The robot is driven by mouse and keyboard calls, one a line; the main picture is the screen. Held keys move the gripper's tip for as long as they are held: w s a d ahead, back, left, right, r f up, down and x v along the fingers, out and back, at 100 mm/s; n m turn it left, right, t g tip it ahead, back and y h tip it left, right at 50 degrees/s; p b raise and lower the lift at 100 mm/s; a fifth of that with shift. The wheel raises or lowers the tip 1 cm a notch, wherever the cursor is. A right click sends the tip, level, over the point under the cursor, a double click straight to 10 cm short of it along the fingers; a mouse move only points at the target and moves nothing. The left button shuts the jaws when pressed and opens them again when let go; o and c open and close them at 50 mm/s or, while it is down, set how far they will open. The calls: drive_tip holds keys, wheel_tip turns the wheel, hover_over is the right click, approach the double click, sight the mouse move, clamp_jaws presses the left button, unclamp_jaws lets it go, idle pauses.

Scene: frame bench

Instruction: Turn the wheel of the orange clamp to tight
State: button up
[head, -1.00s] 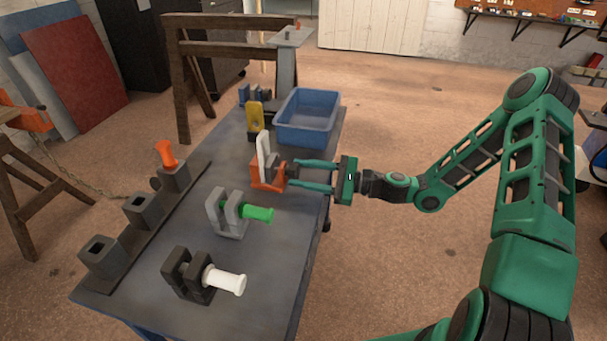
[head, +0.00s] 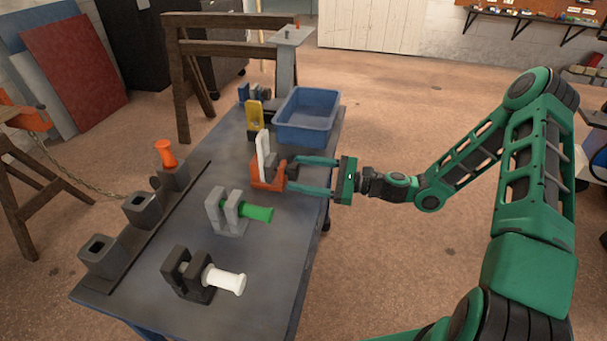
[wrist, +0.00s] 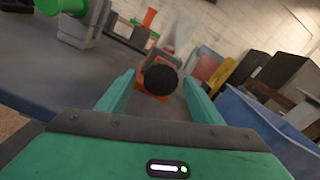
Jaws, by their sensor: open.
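The orange clamp (head: 268,180) stands on the bench with a white upright plate (head: 263,150) in it. Its dark round wheel (wrist: 160,79) faces my gripper in the wrist view, with part of the orange body (wrist: 153,97) showing behind and below it. My gripper (head: 290,173) reaches in from the right at the clamp's height. Its two green fingers are apart, one on each side of the wheel, with gaps in the wrist view. I cannot tell whether a fingertip touches the wheel.
A blue bin (head: 306,120) stands close behind the gripper. A grey clamp with a green handle (head: 257,213) and a dark clamp with a white handle (head: 226,281) stand nearer. A yellow piece (head: 254,115) is behind. Dark blocks (head: 140,208) line the left edge.

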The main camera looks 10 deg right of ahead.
drive_tip(key=v, duration=1)
drive_tip(key=shift+d, duration=0.35)
drive_tip(key=shift+s+f, duration=0.1)
